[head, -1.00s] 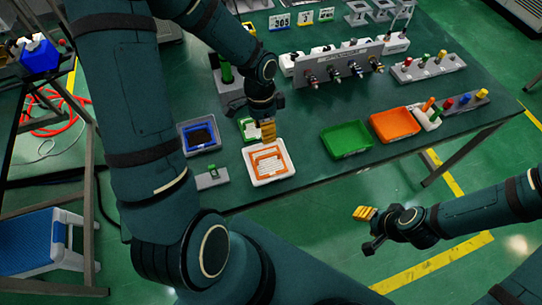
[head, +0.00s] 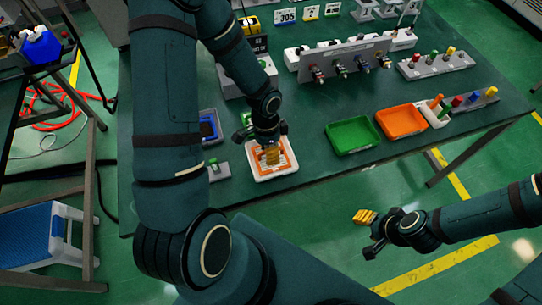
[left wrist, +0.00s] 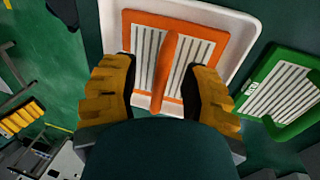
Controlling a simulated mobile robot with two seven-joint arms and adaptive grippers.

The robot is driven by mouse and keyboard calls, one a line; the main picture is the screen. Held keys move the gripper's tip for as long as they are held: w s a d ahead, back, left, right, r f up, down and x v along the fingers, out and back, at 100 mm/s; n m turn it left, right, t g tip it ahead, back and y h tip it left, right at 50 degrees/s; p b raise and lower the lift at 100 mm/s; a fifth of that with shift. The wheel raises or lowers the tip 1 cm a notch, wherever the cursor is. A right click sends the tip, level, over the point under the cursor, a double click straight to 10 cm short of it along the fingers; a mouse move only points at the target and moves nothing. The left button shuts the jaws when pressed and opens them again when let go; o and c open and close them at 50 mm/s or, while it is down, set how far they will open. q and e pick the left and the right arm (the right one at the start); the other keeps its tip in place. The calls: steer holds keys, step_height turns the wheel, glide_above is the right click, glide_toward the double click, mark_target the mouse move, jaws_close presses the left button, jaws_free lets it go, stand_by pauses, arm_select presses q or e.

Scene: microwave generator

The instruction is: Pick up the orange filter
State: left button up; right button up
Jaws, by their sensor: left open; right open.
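The orange filter (left wrist: 146,55) has an orange frame, white slatted panels and a raised orange bar in the middle. It lies in a white tray (left wrist: 250,27). In the head view the orange filter (head: 287,157) and its white tray (head: 272,178) are on the green table, partly hidden by my left gripper (head: 271,156). In the left wrist view my left gripper (left wrist: 160,90) is open, with its yellow fingers on either side of the raised bar and apart from it. My right gripper (head: 364,217) is open and empty, off the table's front edge.
A green-framed filter (left wrist: 290,95) lies beside the white tray. A blue-framed tray (head: 209,128) stands to its left. A connector panel (head: 345,62) stands behind.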

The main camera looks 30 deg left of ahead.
arm_select(q)
jaws_close()
